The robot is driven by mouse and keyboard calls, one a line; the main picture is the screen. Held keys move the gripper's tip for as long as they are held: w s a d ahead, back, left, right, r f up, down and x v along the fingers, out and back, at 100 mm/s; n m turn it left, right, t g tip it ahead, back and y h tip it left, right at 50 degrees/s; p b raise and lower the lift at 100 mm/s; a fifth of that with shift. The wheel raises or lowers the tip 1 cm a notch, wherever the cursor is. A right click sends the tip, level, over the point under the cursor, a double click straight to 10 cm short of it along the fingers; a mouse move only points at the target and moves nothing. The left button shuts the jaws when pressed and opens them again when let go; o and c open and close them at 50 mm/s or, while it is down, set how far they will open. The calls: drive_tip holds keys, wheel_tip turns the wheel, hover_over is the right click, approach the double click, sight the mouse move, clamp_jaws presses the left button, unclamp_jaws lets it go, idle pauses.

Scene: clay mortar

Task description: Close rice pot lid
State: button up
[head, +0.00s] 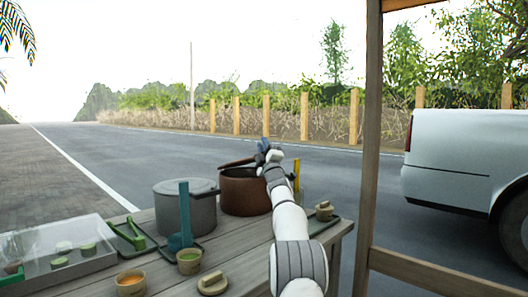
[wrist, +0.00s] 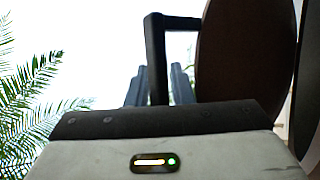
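The brown rice pot (head: 244,194) stands on the wooden table, at the right of the grey pot. Its brown lid (head: 236,162) is raised and tilted above the rim in the head view. My gripper (head: 268,152) is above the right side of the pot, close to the lid. In the wrist view my gripper's fingers (wrist: 158,88) show on both sides of the handle. I cannot tell whether they press on it.
A grey pot (head: 184,212) with a blue-green ladle (head: 185,220) before it stands left of the brown pot. Small bowls (head: 189,260), a round wooden lid (head: 212,284) and a clear case (head: 60,250) are on the table. A wooden post (head: 368,150) rises at the right.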

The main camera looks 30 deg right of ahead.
drive_tip(key=b+v, duration=0.2)
drive_tip(key=b, duration=0.1)
drive_tip(key=shift+s+a+f+b, duration=0.15)
drive_tip(key=shift+s+a+b, duration=0.15)
drive_tip(key=shift+s, duration=0.05)
idle(0.3)
drive_tip(key=shift+s, duration=0.1)
drive_tip(key=d+v, duration=0.1)
drive_tip(key=v, duration=0.6)
drive_tip(key=shift+s+a+f+p, duration=0.25)
drive_tip(key=shift+f+p, duration=0.2)
drive_tip(key=shift+f, duration=0.1)
